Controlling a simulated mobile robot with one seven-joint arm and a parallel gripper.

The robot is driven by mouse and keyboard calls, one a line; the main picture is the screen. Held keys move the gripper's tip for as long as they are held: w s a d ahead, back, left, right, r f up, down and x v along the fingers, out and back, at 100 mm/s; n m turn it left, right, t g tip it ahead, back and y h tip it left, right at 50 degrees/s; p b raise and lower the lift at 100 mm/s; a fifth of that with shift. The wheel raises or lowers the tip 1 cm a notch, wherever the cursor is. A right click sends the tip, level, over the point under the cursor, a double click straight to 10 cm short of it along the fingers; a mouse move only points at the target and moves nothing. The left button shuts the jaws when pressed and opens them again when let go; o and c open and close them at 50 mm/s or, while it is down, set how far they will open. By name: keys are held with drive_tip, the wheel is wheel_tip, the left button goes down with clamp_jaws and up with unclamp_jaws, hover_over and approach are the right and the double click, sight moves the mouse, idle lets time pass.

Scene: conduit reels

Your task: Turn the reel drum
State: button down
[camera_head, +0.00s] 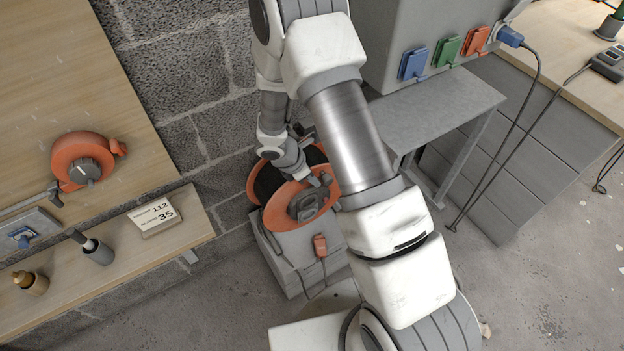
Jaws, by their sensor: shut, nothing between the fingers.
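The reel drum has orange side discs (281,212) with dark cable wound between them and a grey hub on its near face. It sits on a grey block-like stand (289,252) at the middle of the view. My arm reaches over from the lower right and bends down behind to the reel. My gripper (312,178) is at the upper part of the near orange disc, shut with nothing in it. It is small here, and I cannot tell if it touches the disc or a handle. My arm hides the drum's right edge.
A grey cabinet with blue, green and orange sockets (447,50) stands above a grey bench (440,107) at right. A black cable hangs from a blue plug (510,37). A wooden shelf (100,265) at left holds a label card (154,216).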

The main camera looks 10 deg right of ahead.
drive_tip(key=shift+d, duration=0.1)
drive_tip(key=shift+d+r+p, duration=0.1)
drive_tip(key=shift+d+p, duration=0.05)
drive_tip(key=shift+p, duration=0.4)
drive_tip(key=shift+w+d+y, duration=0.1)
drive_tip(key=shift+y, duration=0.2)
drive_tip(key=shift+w+d+p, duration=0.1)
drive_tip(key=shift+d+p, duration=0.2)
drive_tip(key=shift+p, duration=0.35)
drive_tip(key=d+y+p, duration=0.1)
drive_tip(key=p, duration=0.1)
drive_tip(key=d+y+p, duration=0.1)
drive_tip(key=p, duration=0.1)
drive_tip(key=shift+w+g, duration=0.3)
drive_tip(key=shift+g, duration=0.1)
drive_tip(key=w+d+f+y+b, duration=0.1)
drive_tip(key=w+d+f+y, duration=0.1)
drive_tip(key=d+f, duration=0.5)
drive_tip(key=shift+w+d+f+g, duration=0.3)
drive_tip(key=shift+d+f, duration=0.1)
drive_tip(key=shift+f, duration=0.1)
